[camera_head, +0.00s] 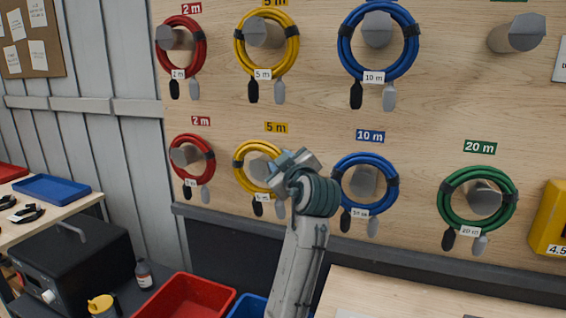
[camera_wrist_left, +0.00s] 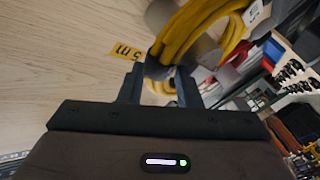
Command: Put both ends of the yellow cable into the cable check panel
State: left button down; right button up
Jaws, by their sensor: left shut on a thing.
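A coiled yellow cable (camera_head: 243,172) hangs on the lower peg under a yellow 5 m label, with a black plug and a grey plug hanging below. A second yellow cable (camera_head: 239,50) hangs on the peg above it. My left gripper (camera_head: 285,160) is at the lower coil's right side and hides part of it. In the left wrist view, my left gripper (camera_wrist_left: 160,80) is shut on the yellow cable (camera_wrist_left: 190,28), beside the grey peg. My right gripper is not in view. I see nothing that is clearly the cable check panel.
Red (camera_head: 207,163), blue (camera_head: 337,180) and green (camera_head: 441,200) coils hang on neighbouring pegs. A black box with a handle (camera_head: 75,262) stands at lower left near a bottle (camera_head: 144,274). A red bin (camera_head: 185,302) and a blue bin (camera_head: 247,307) sit below the board.

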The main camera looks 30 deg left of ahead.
pick_arm(q)
jog(key=s+d+g, duration=0.1)
jog(key=s, duration=1)
jog(key=shift+s+d+r+n+y, duration=0.15)
jog(key=shift+d+r+n+y, duration=0.15)
jog(key=shift+n+y, duration=0.1)
jog(key=shift+r+p, duration=0.15)
jog(key=shift+p, duration=0.25)
